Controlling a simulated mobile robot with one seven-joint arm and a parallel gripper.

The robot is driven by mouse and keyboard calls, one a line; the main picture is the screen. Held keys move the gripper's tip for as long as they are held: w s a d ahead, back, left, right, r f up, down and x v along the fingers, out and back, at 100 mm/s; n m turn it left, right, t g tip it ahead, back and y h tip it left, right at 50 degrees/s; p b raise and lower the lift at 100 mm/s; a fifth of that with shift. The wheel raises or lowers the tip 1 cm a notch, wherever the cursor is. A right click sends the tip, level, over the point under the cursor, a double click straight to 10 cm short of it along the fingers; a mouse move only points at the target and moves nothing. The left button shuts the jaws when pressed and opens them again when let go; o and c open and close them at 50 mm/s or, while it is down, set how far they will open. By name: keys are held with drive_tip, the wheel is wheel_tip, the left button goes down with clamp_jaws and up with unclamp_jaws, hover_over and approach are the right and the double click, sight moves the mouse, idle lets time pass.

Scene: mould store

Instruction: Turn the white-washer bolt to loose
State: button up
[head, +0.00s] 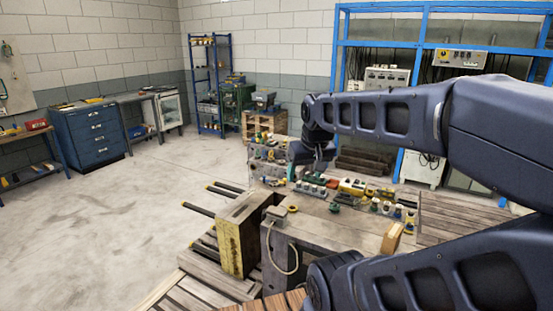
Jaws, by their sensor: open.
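My gripper (312,170) hangs from my arm over the far side of a grey mould block (325,232), close to a row of small fittings there. It is open, but its fingers are small and partly hidden by my wrist. I cannot make out the white-washer bolt among the small fittings on and behind the block. I cannot tell whether the gripper touches any of them.
A yellowish-brown plate (238,240) with dark rods stands at the block's left. A slatted wooden surface (205,292) lies below. A blue rack (430,8) stands behind my arm, and a blue drawer cabinet (88,136) at the far left. The left floor is clear.

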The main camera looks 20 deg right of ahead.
drive_tip(key=c, duration=0.3)
drive_tip(key=w+d+r+m+g, duration=0.1)
drive_tip(key=w+d+r+m, duration=0.1)
drive_tip(key=w+d+m, duration=0.45)
drive_tip(key=w+d+r+m, duration=0.1)
drive_tip(key=w+d+m, duration=0.25)
drive_tip(key=w, duration=0.55)
drive_tip(key=shift+c, duration=0.2)
drive_tip(key=w+d+f+m+g, duration=0.1)
drive_tip(key=w+d+f+m, duration=0.2)
drive_tip(key=d, duration=0.4)
drive_tip(key=w+d+f+m, duration=0.1)
drive_tip(key=w+d+m, duration=0.2)
drive_tip(key=w+d, duration=0.25)
drive_tip(key=w+d+f+m+g, duration=0.1)
drive_tip(key=w+d+f+m, duration=0.15)
drive_tip(key=d, duration=0.45)
drive_tip(key=m+g, duration=0.2)
drive_tip(key=m, duration=1.6)
hover_over(411, 212)
wheel_tip(411, 212, down, 30)
drive_tip(key=shift+n, duration=0.25)
wheel_tip(411, 212, down, 10)
drive_tip(key=shift+d+f, duration=0.1)
